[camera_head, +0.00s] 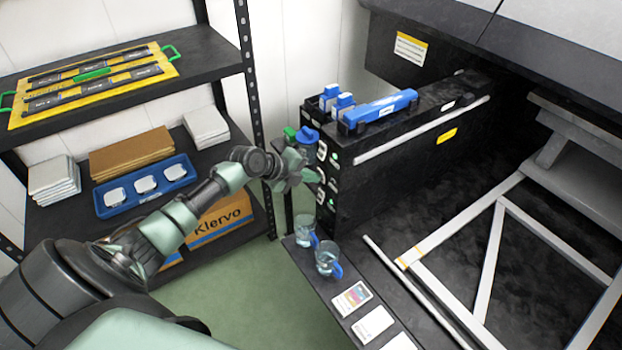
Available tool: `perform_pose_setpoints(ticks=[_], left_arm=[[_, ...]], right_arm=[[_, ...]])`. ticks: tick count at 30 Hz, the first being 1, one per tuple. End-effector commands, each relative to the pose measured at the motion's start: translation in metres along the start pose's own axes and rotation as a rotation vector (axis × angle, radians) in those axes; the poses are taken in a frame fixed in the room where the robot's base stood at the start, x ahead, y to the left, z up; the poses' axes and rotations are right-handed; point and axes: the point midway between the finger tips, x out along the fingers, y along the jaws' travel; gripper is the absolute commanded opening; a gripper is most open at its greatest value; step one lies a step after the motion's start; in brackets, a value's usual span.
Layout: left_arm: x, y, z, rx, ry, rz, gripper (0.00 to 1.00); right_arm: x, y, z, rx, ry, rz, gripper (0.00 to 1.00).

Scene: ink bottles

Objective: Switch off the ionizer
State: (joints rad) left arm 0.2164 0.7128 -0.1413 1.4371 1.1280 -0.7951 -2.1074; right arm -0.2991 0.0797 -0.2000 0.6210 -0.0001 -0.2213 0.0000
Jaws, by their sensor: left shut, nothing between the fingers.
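A black unit (400,150) stands right of the centre. Its narrow front panel (333,180) carries several small round controls and green lights. I cannot read any labels there, so I cannot tell which control is the ionizer's. My left gripper (316,176) is shut with nothing in it, its tips at the left edge of this panel. I cannot tell whether they touch it. The gripper hides part of the panel's left side. My right gripper is not in view.
A blue-lidded bottle (307,142) stands just behind my left gripper. Two clear jugs (327,258) with blue handles and several cards (352,298) are on the narrow dark ledge below. Shelves at the left hold a yellow board (20,117) and a blue tray (112,208).

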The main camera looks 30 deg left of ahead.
Motion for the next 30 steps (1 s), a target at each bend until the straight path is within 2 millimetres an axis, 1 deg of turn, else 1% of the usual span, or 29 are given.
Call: perform_pose_setpoints(ticks=[5, 14, 22, 30], left_arm=[[-0.002, -0.003, 0.0, 0.0, -0.001, -0.001, 0.0], [-0.011, -0.016, 0.002, 0.001, -0.003, -0.007, 0.0], [-0.012, -0.019, 0.002, 0.001, -0.004, -0.014, 0.0], [-0.013, -0.023, -0.005, 0.002, -0.002, -0.011, 0.0]], right_arm=[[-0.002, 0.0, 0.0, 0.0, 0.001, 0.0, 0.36], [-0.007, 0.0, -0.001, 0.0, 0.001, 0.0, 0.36], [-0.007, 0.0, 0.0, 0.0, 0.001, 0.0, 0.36], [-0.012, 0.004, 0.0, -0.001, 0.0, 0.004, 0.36]])
